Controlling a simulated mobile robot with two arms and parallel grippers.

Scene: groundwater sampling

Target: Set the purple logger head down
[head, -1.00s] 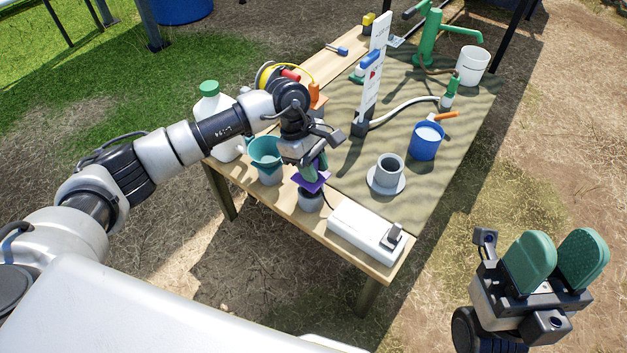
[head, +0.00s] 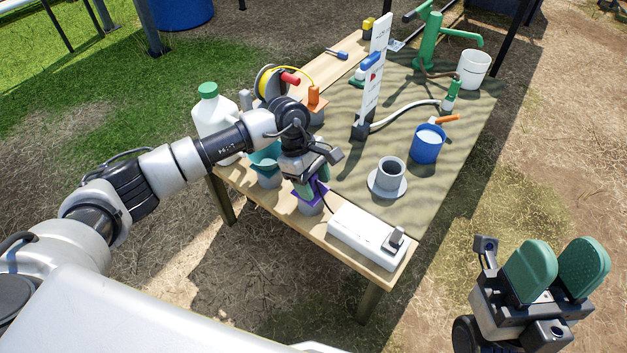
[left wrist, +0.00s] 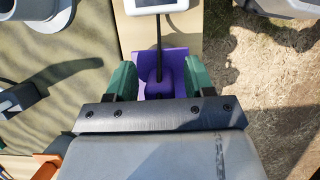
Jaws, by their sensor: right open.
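The purple logger head (head: 319,187) is at the table's front edge, left of the white box, over a grey round base that is mostly hidden. In the left wrist view the purple logger head (left wrist: 166,88) has a narrow body on a wider flat plate, with a dark cable running to the white box. My left gripper (head: 311,183) is around it, its green fingers (left wrist: 161,80) apart on both sides of the narrow body with purple plate showing between. My right gripper (head: 556,272) is open and empty, right of the table.
The white box (head: 366,232) with a black plug is close on the right. A teal funnel cup (head: 265,160) and a white jug (head: 213,112) stand close on the left. A grey cup on a round base (head: 388,178) and a blue mug (head: 428,145) are farther right.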

